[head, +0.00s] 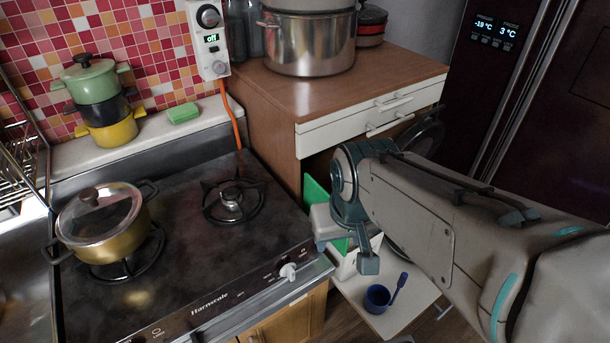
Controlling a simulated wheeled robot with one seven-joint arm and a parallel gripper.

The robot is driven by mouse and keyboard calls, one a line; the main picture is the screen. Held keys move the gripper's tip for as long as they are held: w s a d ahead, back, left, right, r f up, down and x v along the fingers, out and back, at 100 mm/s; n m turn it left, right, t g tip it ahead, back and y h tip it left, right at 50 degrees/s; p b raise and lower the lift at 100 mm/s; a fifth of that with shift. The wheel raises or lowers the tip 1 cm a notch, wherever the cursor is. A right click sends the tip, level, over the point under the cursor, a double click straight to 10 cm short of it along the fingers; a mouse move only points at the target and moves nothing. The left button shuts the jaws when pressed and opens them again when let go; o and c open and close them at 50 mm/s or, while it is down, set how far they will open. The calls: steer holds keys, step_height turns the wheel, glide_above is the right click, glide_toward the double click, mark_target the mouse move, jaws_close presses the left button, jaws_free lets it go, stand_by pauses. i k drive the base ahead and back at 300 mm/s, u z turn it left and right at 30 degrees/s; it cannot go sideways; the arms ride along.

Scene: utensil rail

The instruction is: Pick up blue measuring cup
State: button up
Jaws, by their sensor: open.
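The blue measuring cup (377,298) sits on a low, pale board at the lower centre-right, its handle slanting up to the right. My gripper (345,253) is up and to the left of the cup in the picture, apart from it. It is open, with nothing seen between its fingers. My arm comes in from the right and hides part of the space behind the cup.
The stove (180,240) fills the left, with a lidded gold pot (100,225) on one burner. A wooden cabinet (262,115) with a large steel pot (310,45) stands behind. A green panel (315,195) is close to my gripper. A dark fridge (490,70) stands at right.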

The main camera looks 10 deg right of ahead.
mark_target(384, 289)
steer(key=z, duration=1.25)
